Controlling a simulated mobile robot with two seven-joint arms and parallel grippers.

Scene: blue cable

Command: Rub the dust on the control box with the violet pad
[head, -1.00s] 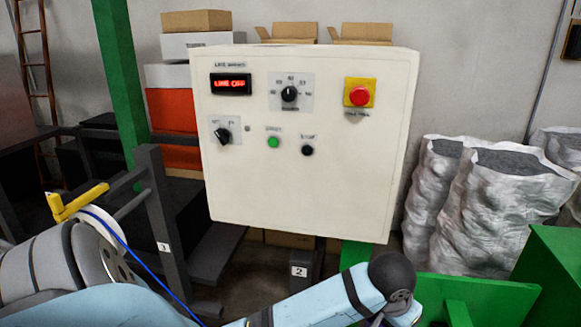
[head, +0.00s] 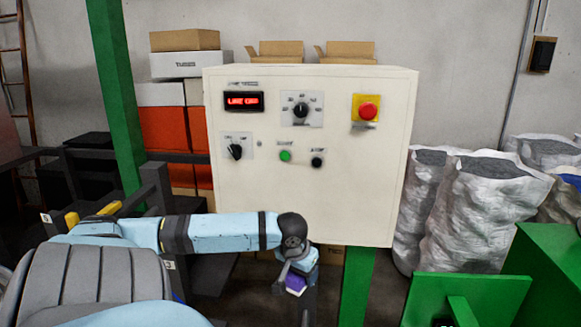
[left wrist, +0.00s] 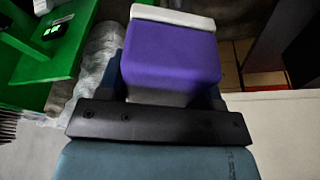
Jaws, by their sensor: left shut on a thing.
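The cream control box (head: 300,205) stands upright in the middle of the head view, with a red display, two black knobs, small buttons and a red stop button on its front. I cannot clearly make out dust on it. My left gripper (head: 297,272) is below the box's lower front, slightly left of its middle. It is shut on the violet pad (head: 296,285), which shows small in the head view and large in the left wrist view (left wrist: 170,58), with a whitish layer at its far end. Whether the pad touches anything is unclear. My right gripper is out of view.
A green post (head: 357,285) stands under the box. Green metal panels (head: 470,297) are at the lower right, with silvery sacks (head: 475,215) behind them. Dark rails (head: 155,195) and cartons (head: 185,40) are at the left and back. Space before the box front looks clear.

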